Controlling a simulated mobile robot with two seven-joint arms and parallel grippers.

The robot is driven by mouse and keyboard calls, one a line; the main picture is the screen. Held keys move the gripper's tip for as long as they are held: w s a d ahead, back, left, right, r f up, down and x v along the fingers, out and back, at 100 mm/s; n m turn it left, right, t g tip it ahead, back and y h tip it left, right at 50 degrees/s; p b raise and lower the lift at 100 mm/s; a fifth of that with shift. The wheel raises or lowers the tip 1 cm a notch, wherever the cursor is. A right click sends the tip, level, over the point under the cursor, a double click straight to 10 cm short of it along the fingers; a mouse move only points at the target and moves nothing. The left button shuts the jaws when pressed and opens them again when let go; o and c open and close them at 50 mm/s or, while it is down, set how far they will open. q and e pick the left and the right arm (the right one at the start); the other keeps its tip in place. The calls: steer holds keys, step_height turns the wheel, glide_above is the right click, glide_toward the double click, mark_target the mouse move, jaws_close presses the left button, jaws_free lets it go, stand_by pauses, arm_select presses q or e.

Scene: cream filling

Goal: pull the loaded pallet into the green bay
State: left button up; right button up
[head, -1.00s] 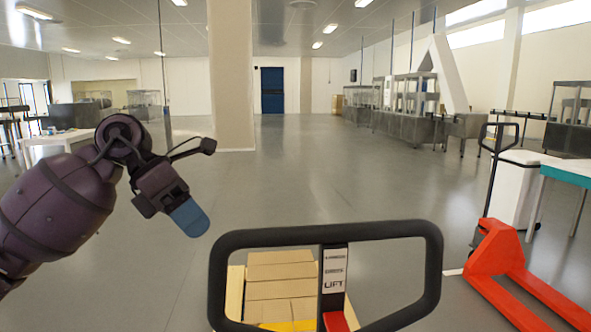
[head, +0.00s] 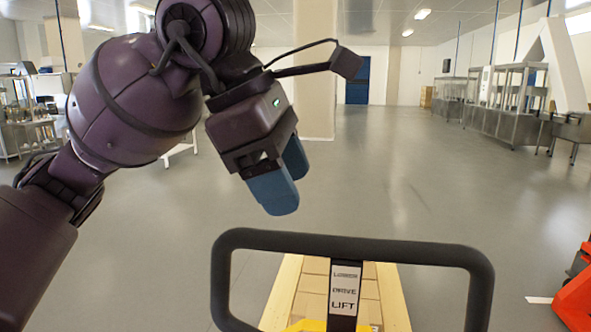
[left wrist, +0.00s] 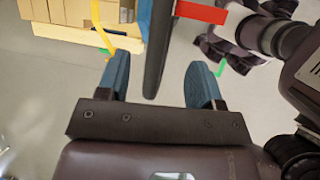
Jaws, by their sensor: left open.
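The black loop handle (head: 352,246) of a pallet truck, labelled LOWER, DRIVE, LIFT, stands at the bottom centre of the head view. Behind it is the wooden pallet (head: 397,306) loaded with tan cartons (head: 312,284); the pallet (left wrist: 92,37) also shows at the top left of the left wrist view. My left gripper (head: 284,184), with blue fingers, is open and empty above the handle's top bar, apart from it. In the left wrist view the handle (left wrist: 157,55) lies between the fingers (left wrist: 158,82) in the picture.
A red-orange pallet truck (head: 575,302) stands at the right edge. Steel workstations (head: 500,100) line the right side and a pillar (head: 316,85) rises behind. The grey floor (head: 440,185) in the middle is clear.

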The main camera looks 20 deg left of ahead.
mark_target(314, 237)
arm_select(q)
steer(key=b+x, duration=0.1)
steer(key=x, duration=0.9)
steer(key=shift+f, duration=0.1)
steer(key=shift+c, duration=0.3)
jaws_close()
stand_by(0.4)
